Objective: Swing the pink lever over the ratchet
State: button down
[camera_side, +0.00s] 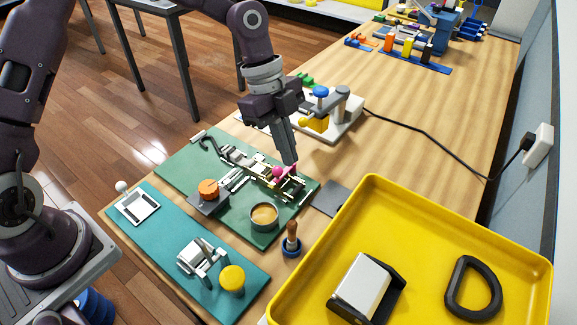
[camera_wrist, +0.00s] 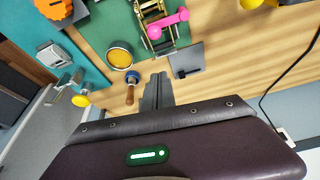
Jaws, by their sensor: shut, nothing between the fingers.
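The pink lever (camera_side: 284,171) is at the right end of the ratchet (camera_side: 290,186) on the green board (camera_side: 172,158). It also shows in the wrist view as a pink bar with rounded ends (camera_wrist: 168,24), lying across the ratchet's metal frame (camera_wrist: 153,14). My gripper (camera_side: 291,160) is shut and empty, its fingertips pointing down close to the lever in the side view. In the wrist view my shut fingers (camera_wrist: 158,78) appear below the lever, apart from it in the picture. Whether they touch the lever cannot be told. The fingers partly cover the ratchet's far side.
A yellow tray (camera_side: 420,205) holds a white block and a black D-shaped ring at right. A round tin (camera_side: 264,216), a wooden-handled tool (camera_side: 291,240) and a grey plate (camera_side: 331,199) sit near the ratchet. A device with a blue knob (camera_side: 321,92) stands behind my gripper.

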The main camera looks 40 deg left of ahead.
jog(key=v, duration=0.4)
jog(key=shift+w+r, duration=0.1)
jog(key=shift+r, duration=0.1)
jog(key=shift+a, duration=0.1)
jog(key=s+a+r+n+t+y, duration=0.1)
jog(key=s+a+r+n+t, duration=0.1)
jog(key=s+n, duration=0.4)
jog(key=s+a+r+n+t+y, duration=0.1)
jog(key=s+a+r+n, duration=0.4)
jog(key=s, duration=0.5)
jog(key=s+a+r+n+t+y, duration=0.2)
jog(key=s+a+r+n+t, duration=0.1)
jog(key=s+n, duration=0.5)
jog(key=shift+s+a+r, duration=0.2)
jog(key=shift+a+r, duration=0.35)
jog(key=shift+r, duration=0.25)
